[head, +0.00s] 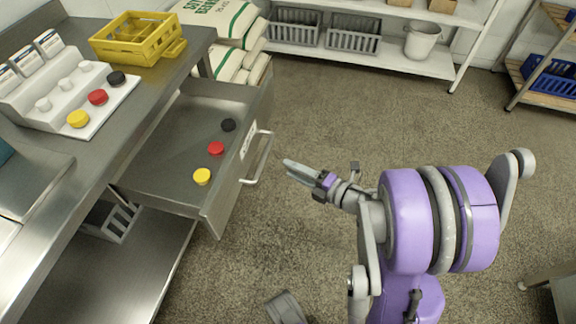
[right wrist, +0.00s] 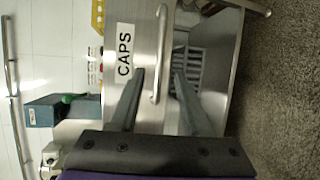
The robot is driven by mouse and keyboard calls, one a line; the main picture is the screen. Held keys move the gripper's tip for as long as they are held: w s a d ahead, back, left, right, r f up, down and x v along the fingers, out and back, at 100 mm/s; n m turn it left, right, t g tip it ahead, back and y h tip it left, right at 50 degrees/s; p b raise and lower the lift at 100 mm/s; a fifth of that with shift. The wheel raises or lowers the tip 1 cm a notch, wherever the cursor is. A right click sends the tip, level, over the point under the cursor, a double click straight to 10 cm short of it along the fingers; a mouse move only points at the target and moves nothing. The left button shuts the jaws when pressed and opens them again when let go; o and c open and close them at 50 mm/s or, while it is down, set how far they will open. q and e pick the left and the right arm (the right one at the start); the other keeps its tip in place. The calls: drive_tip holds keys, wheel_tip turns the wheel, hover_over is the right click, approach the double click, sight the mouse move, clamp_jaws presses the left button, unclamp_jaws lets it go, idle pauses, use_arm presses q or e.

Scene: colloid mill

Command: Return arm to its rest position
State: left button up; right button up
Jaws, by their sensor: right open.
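My right gripper (head: 297,169) is in the air to the right of the open drawer (head: 155,165), a short way from its handle (head: 259,158). In the right wrist view its two fingers (right wrist: 154,95) are apart with nothing between them. The drawer front and its label reading CAPS (right wrist: 124,52) show beyond the fingers, with the handle (right wrist: 159,55). Inside the drawer lie a yellow cap (head: 202,176), a red cap (head: 216,148) and a black cap (head: 228,125). My left gripper is not in view.
The steel counter (head: 62,185) carries a white stand (head: 100,112) with yellow, red and black caps, and a yellow crate (head: 138,38). Sacks (head: 232,65) are stacked behind the drawer. A shelf (head: 380,55) stands at the back. The floor around my right arm is largely clear.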

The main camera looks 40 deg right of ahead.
drive_tip(key=shift+r, duration=0.1)
idle(0.4)
drive_tip(key=w+d+r+m+t+h, duration=0.2)
drive_tip(key=w+r+m+h, duration=0.2)
drive_tip(key=r+m+h, duration=0.4)
drive_tip(key=s+a+f+m+g+y, duration=0.2)
drive_tip(key=s+a+f+m+g, duration=0.45)
drive_tip(key=s+a, duration=0.2)
drive_tip(key=s+a+f+m+g+y, duration=0.2)
drive_tip(key=s+a+f+m+g, duration=0.3)
drive_tip(key=s+a+m+g, duration=0.3)
use_arm(q)
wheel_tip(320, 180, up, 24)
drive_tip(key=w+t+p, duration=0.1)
drive_tip(key=p, duration=2)
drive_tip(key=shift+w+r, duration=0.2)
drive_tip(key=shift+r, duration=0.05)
use_arm(e)
wheel_tip(320, 180, up, 24)
drive_tip(key=d+t, duration=0.1)
drive_tip(key=t, duration=0.1)
drive_tip(key=shift+w+d+t, duration=0.2)
drive_tip(key=shift+w+t, duration=0.1)
drive_tip(key=shift+t, duration=0.05)
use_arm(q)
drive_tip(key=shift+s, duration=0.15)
use_arm(e)
drive_tip(key=shift+s+n, duration=0.15)
drive_tip(key=shift+n, duration=0.1)
